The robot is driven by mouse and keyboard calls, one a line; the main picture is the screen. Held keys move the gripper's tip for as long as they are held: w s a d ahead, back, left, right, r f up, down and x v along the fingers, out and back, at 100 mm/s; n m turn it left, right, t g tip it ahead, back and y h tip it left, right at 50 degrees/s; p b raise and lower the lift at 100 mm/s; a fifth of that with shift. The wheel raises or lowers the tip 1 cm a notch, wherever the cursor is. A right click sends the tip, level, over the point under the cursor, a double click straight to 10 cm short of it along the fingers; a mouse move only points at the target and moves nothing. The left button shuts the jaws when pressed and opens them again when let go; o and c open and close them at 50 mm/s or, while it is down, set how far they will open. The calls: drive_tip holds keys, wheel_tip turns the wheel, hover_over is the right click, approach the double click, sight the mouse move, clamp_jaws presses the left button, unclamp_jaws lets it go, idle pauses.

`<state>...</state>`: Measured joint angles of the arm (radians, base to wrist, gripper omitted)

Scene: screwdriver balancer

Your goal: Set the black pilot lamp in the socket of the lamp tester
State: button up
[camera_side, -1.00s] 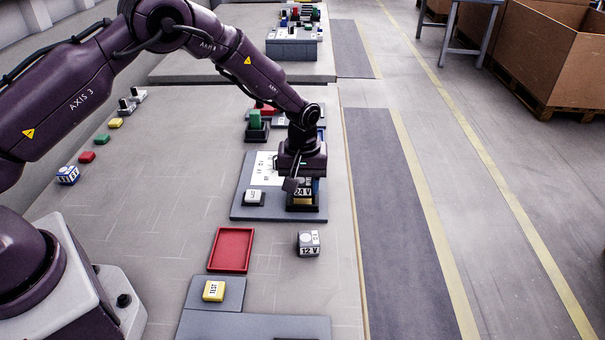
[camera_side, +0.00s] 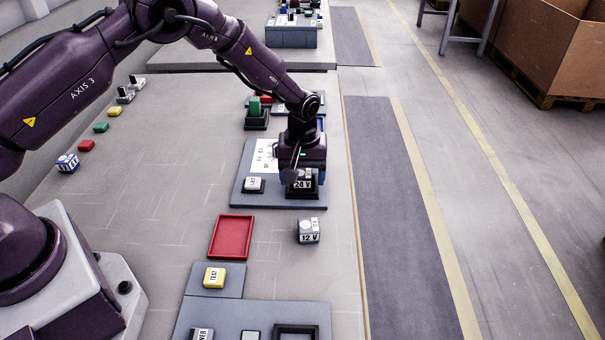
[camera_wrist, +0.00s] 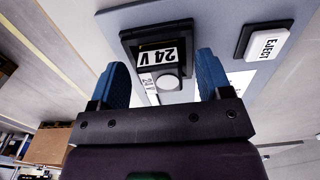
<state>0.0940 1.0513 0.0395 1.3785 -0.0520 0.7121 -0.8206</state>
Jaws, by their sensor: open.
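A black block marked 24 V (camera_wrist: 158,57), which looks like the black pilot lamp, sits in a black-framed socket (camera_wrist: 127,42) on a grey-blue panel. Its round white lens shows in the wrist view. In the side view, the block (camera_side: 302,185) shows only its label side below my gripper (camera_side: 302,175). In the wrist view, my gripper (camera_wrist: 160,63) is open, with its blue fingers apart on either side of the block. I cannot tell whether the fingers touch it, or how deep it sits. A nearer panel has a yellow TEST button (camera_side: 214,277) and a black frame (camera_side: 297,328).
A white EJECT button (camera_wrist: 265,42) is beside the socket; it also shows in the side view (camera_side: 253,184). A grey 12 V block (camera_side: 308,230) and a red tray (camera_side: 231,238) lie nearer on the bench. A green block (camera_side: 255,106) stands behind. The bench's left middle is clear.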

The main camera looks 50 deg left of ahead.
wheel_tip(320, 180, up, 13)
idle(0.4)
wheel_tip(320, 180, up, 5)
drive_tip(key=shift+f, duration=0.1)
idle(0.6)
drive_tip(key=shift+c, duration=0.3)
idle(1.1)
